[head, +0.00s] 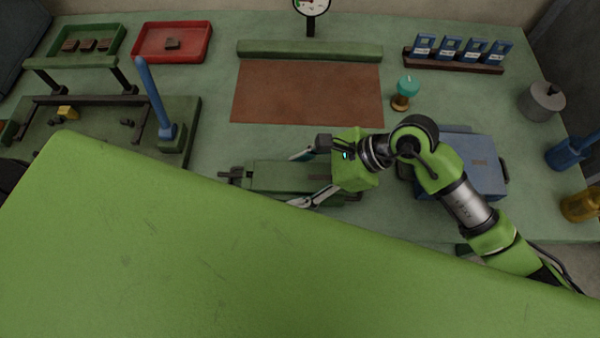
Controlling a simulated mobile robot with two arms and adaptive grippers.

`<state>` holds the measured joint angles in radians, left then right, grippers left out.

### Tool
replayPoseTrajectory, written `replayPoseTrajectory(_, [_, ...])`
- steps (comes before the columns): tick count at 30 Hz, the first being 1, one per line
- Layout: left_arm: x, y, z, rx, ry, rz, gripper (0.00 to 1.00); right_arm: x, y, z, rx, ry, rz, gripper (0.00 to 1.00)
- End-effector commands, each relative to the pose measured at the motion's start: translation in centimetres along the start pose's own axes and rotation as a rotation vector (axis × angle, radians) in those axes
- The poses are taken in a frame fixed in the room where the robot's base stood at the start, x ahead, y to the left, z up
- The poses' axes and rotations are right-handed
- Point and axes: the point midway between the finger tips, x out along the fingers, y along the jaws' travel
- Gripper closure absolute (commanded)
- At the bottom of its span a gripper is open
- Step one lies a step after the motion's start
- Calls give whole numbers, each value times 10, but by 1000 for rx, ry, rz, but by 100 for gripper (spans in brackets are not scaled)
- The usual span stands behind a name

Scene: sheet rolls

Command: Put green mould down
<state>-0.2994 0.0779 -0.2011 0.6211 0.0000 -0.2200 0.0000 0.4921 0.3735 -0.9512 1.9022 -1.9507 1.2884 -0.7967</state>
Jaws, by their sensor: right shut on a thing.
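The green mould (272,172) is a long, dull green block, lying lengthwise left to right in front of the brown sheet. My right gripper (297,179) comes in from the right and is shut on it, with one finger along its far side and one along its near side. Its right end is partly hidden by my gripper. I cannot tell whether its underside touches the table. My left gripper is not in view.
The brown sheet (307,95) lies behind, with a green bar (310,50) along its far edge. A teal-topped stamp (405,94) stands right of it. A blue case (478,165) is at right, a green stand with a blue lever (155,100) at left. The lower left is hidden.

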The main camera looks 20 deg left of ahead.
Motion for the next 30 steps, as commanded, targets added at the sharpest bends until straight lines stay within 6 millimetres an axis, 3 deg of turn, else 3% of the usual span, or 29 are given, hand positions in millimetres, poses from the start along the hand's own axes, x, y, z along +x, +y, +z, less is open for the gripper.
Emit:
replayPoseTrajectory(1, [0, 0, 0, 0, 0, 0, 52, -3, -2, 7, -6, -13, -6, 95])
replayPoseTrajectory(6, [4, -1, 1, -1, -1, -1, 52, 0, -2, 4, -6, -13, -6, 95])
replayPoseTrajectory(7, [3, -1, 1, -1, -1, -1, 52, 2, 0, -2, 0, 1, 0, 34])
replayPoseTrajectory(9, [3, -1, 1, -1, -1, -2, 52, 1, 0, -2, 0, 1, 0, 22])
replayPoseTrajectory(22, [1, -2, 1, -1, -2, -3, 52, -4, -1, 0, 0, 2, -1, 22])
replayPoseTrajectory(30, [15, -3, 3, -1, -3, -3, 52, -55, -2, -3, -2, 5, -6, 22])
